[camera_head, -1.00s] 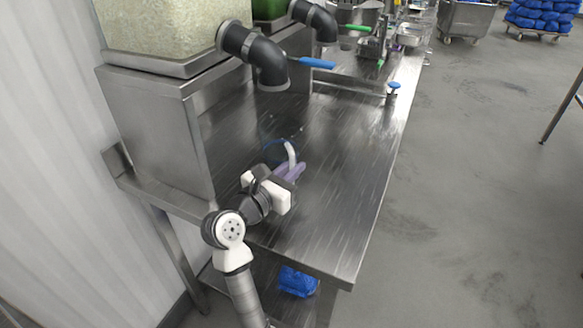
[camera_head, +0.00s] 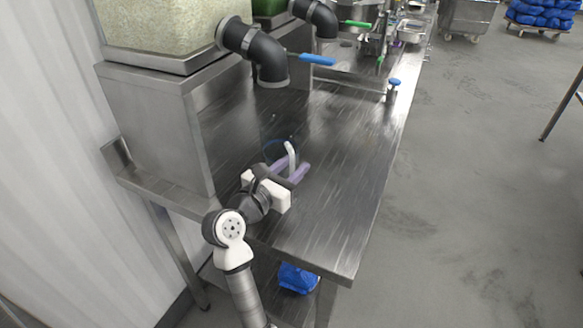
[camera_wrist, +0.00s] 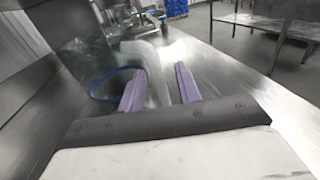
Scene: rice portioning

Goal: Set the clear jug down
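The clear jug (camera_head: 268,143) is over the near part of the steel table, with a blue ring and a pale curved handle. Its see-through body is faint, so its exact contact with the table is hard to see. My gripper (camera_head: 293,168) is at the handle side of the jug, its purple fingers spread apart. In the wrist view, the jug (camera_wrist: 96,60) is ahead and left, with the blue ring beside the left finger.
The steel table (camera_head: 340,190) is bare to the right and in front. A rice-filled hopper (camera_head: 160,25) stands on a steel box at left, its black elbow spout (camera_head: 262,58) with blue lever (camera_head: 317,60) overhanging the table. More equipment stands farther back.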

